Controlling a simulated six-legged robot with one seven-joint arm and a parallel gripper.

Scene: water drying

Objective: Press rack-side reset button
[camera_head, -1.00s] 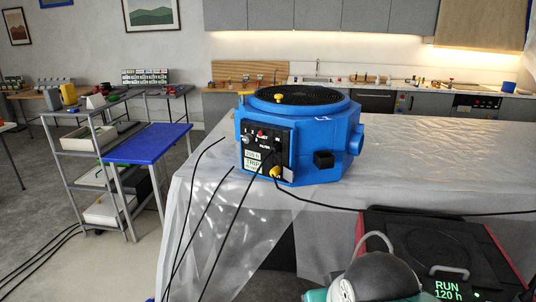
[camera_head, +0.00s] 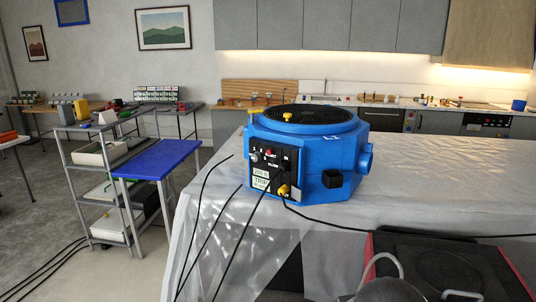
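A blue octagonal machine (camera_head: 310,152) with a round black grille on top stands on the sheet-covered table. Its black control panel (camera_head: 272,168) faces front left, towards the rack side. A small red button (camera_head: 268,151) shows near the panel's top, with a pale knob left of it; the lettering is too small to read surely. Below is a pale green display (camera_head: 261,179) that seems to read TRIP. A yellow plug (camera_head: 284,190) sits at the panel's lower right. My gripper is not in view; only a grey rounded part, perhaps of my arm, shows at the bottom edge.
Plastic sheeting (camera_head: 450,170) covers the table. A grey rack (camera_head: 105,170) with a blue-topped stand (camera_head: 158,158) is at left, with floor between it and the table. Black cables hang down the table's front. A black and red machine (camera_head: 440,264) with handles stands at lower right.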

